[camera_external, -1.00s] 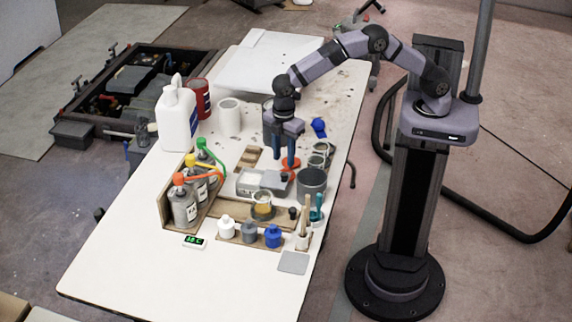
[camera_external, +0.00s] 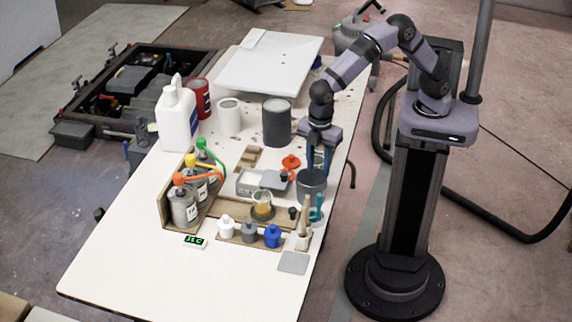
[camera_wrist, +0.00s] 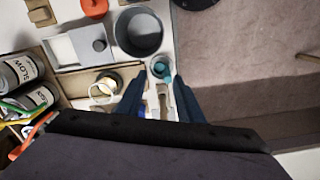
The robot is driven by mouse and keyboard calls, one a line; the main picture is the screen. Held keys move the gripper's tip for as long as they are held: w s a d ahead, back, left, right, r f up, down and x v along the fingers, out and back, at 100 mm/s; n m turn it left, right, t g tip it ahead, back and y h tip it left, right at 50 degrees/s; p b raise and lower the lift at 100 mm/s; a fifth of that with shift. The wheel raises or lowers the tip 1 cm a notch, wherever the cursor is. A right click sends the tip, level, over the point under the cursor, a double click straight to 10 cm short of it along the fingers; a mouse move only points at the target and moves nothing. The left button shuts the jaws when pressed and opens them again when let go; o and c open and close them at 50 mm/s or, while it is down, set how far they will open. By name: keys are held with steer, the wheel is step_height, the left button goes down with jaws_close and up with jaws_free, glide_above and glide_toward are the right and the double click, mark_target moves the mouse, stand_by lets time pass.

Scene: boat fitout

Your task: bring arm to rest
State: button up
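My arm is bent over the right side of the white table (camera_external: 110,265). My gripper (camera_external: 319,165) points down near the table's right edge, behind and above the dark grey pot (camera_external: 312,183). In the wrist view its two blue fingers (camera_wrist: 160,92) stand apart with nothing held between them. Beyond the fingertips, that view shows the grey pot (camera_wrist: 139,32) and a small cup with a teal item (camera_wrist: 161,67). How high the fingertips are above the table is hard to tell.
Bottles with coloured caps (camera_external: 184,206) stand in a wooden rack. An orange lid (camera_external: 291,162), grey tray (camera_external: 252,184), amber cup (camera_external: 263,203) and small bottles (camera_external: 273,236) fill the middle. A dark grey can (camera_external: 277,122) and white jug (camera_external: 177,118) stand behind. The front left table is clear.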

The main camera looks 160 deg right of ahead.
steer(key=a+r+n, duration=0.2)
steer(key=a, duration=1.6)
steer(key=s+a+f+n, duration=0.1)
steer(key=s+a, duration=1)
steer(key=a, duration=0.3)
steer(key=shift+f, duration=0.4)
steer(key=shift+a, duration=0.1)
step_height(320, 180, down, 42)
steer(key=b, duration=4.1)
steer(key=shift+r+b, duration=0.2)
steer(key=shift+b, duration=0.1)
